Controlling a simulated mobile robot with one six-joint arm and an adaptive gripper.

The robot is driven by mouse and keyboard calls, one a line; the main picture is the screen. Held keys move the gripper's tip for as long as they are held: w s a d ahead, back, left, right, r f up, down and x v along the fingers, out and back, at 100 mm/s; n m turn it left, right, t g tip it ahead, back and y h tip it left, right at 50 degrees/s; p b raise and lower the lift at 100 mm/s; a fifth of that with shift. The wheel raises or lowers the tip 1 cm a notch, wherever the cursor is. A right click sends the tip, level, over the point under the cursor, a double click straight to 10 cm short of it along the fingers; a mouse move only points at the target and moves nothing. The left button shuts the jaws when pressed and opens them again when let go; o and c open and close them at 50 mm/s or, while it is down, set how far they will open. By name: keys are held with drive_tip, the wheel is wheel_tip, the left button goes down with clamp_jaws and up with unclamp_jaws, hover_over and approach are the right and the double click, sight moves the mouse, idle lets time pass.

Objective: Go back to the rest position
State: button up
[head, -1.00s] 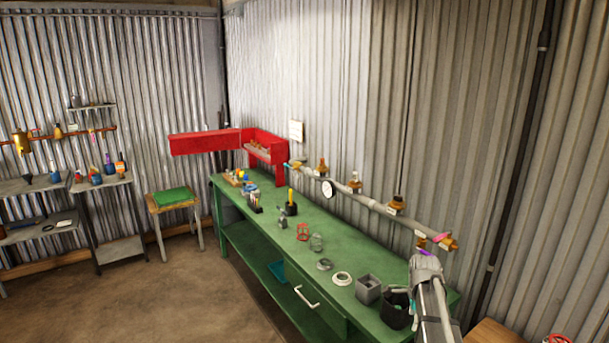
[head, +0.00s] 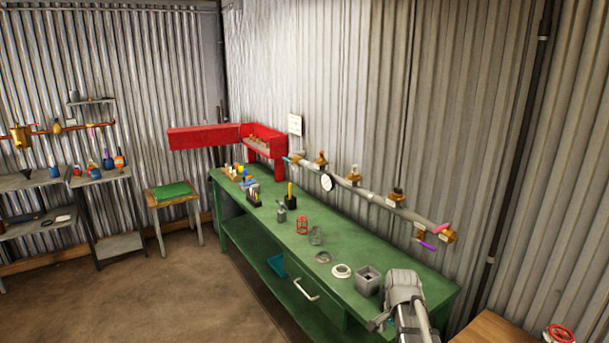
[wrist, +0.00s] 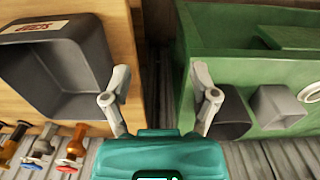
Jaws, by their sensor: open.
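My gripper (wrist: 160,98) is open and empty in the wrist view, its two fingers spread wide over the gap between a wooden surface and the green bench. In the head view my arm is at the lower right, in front of the near end of the green bench (head: 275,235), and the fingers cannot be made out there. The right finger in the wrist view overlaps a dark round container (wrist: 232,118) at the bench end. Nothing is held.
A grey square box (head: 367,281) and a white ring (head: 341,271) stand on the bench. A pipe with brass valves (head: 365,190) runs along the wall. A wooden table (head: 490,328) is at the lower right, and a grey bin (wrist: 60,65) sits on wood. Floor at left is clear.

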drive_tip(key=s+a+f+n+b, duration=0.2)
drive_tip(key=s+a+n, duration=0.5)
drive_tip(key=s+n, duration=0.2)
drive_tip(key=shift+s+a+f+n, duration=0.15)
drive_tip(key=shift+s+n, duration=0.15)
drive_tip(key=shift+n, duration=0.6)
drive_tip(key=shift+c, duration=0.2)
drive_tip(key=shift+c, duration=1)
drive_tip(key=shift+s, duration=0.15)
